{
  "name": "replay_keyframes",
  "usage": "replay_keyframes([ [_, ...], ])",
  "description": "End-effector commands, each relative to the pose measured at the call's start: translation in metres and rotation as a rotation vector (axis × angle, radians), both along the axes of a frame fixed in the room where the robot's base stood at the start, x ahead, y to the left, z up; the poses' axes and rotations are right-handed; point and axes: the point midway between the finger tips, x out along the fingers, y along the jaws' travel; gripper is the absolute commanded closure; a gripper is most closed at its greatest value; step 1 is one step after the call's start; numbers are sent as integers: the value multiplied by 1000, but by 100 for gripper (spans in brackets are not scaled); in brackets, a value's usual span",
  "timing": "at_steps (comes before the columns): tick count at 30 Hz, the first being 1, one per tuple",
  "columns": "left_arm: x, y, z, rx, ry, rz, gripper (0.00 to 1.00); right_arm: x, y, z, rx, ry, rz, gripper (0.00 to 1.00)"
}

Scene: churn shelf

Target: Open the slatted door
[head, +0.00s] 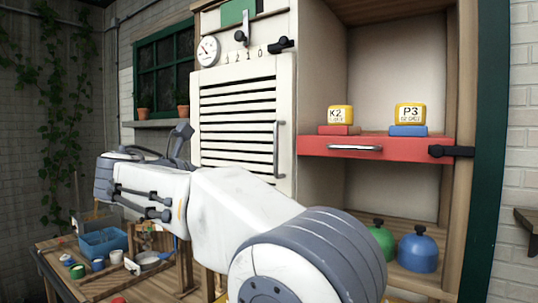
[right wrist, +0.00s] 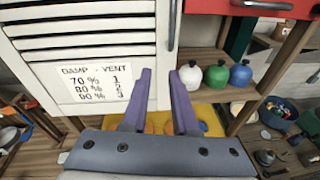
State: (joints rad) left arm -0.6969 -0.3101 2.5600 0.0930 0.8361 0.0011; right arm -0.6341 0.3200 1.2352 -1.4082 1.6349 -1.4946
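The white slatted door (head: 238,120) stands shut on the left part of the wooden cabinet, with an upright metal bar handle (head: 279,150) at its right edge. A black latch-like piece (head: 281,45) sits above the door's top right corner. In the right wrist view the door's lower part shows a "DAMP - VENT" label (right wrist: 92,82), and the handle (right wrist: 173,24) is at top centre. My right gripper (right wrist: 160,76) is open and empty, its purple fingers below the handle's lower end. Contact cannot be told. My arm hides the door's lower part in the head view. My left gripper is not in view.
A red drawer (head: 376,147) with a bar handle is right of the door, beneath yellow K2 and P3 blocks. Green (head: 382,240) and blue (head: 418,252) domed weights stand on the lower shelf. A gauge (head: 208,50) is above the door. A cluttered table (head: 110,285) stands left.

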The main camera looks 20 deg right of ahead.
Motion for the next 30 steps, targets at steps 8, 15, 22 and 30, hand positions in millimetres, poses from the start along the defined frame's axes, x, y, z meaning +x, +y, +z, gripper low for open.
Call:
replay_keyframes([
  [8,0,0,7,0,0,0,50,-1,-13,56,-185,-8,-100,73],
  [15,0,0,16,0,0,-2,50,15,-50,59,-187,-7,-106,73],
  [22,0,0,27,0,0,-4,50,34,-85,58,-185,-7,-103,73],
  [30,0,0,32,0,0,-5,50,43,-103,56,-184,-9,-100,73],
])
